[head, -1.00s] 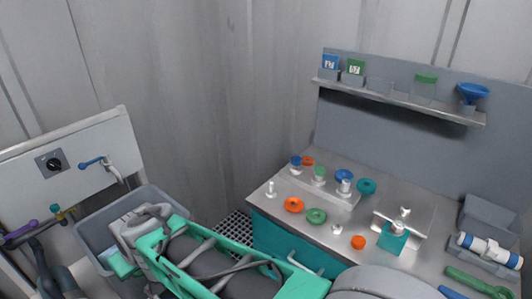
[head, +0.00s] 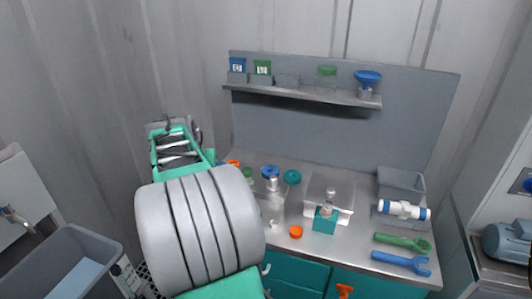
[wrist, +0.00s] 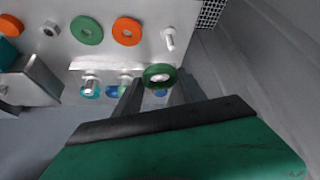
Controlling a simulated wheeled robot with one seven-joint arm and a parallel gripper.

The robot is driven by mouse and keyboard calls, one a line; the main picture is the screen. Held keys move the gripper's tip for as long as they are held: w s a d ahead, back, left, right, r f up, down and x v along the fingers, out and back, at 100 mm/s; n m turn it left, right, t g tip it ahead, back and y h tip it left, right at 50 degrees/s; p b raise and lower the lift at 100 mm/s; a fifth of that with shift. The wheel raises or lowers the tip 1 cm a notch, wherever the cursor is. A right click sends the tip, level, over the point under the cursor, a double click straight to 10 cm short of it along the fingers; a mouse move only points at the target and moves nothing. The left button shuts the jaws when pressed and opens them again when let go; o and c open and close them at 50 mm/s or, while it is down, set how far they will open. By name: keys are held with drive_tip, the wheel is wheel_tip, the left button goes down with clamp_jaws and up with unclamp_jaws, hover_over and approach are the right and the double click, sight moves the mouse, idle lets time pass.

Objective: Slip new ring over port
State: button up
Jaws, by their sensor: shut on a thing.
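In the wrist view my gripper (wrist: 158,86) is shut on a dark green ring (wrist: 160,70). Something white shows through the ring's hole; I cannot tell whether a port is inside it or lies below. White ports (wrist: 90,82) and (wrist: 125,80) stand to its left on a plate, and a lone white post (wrist: 168,39) stands beyond it. In the head view my arm hides the gripper and the held ring. A white port (head: 273,185) shows just right of my arm.

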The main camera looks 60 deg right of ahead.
drive_tip(key=s+d+m+g, duration=0.2)
drive_tip(key=s+d+m, duration=0.2)
drive_tip(key=s+d, duration=0.45)
drive_tip(key=r+m+g+p, duration=0.1)
drive_tip(key=m, duration=0.2)
hover_over(271, 181)
drive_tip(key=shift+s+d+h, duration=0.1)
drive_tip(key=shift+s+h, duration=0.05)
drive_tip(key=shift+h, duration=0.15)
drive_tip(key=shift+f+b, duration=3.65)
drive_tip(key=shift+f, duration=1.45)
drive_tip(key=shift+f, duration=0.2)
drive_tip(key=o, duration=1.4)
drive_tip(key=v, duration=0.8)
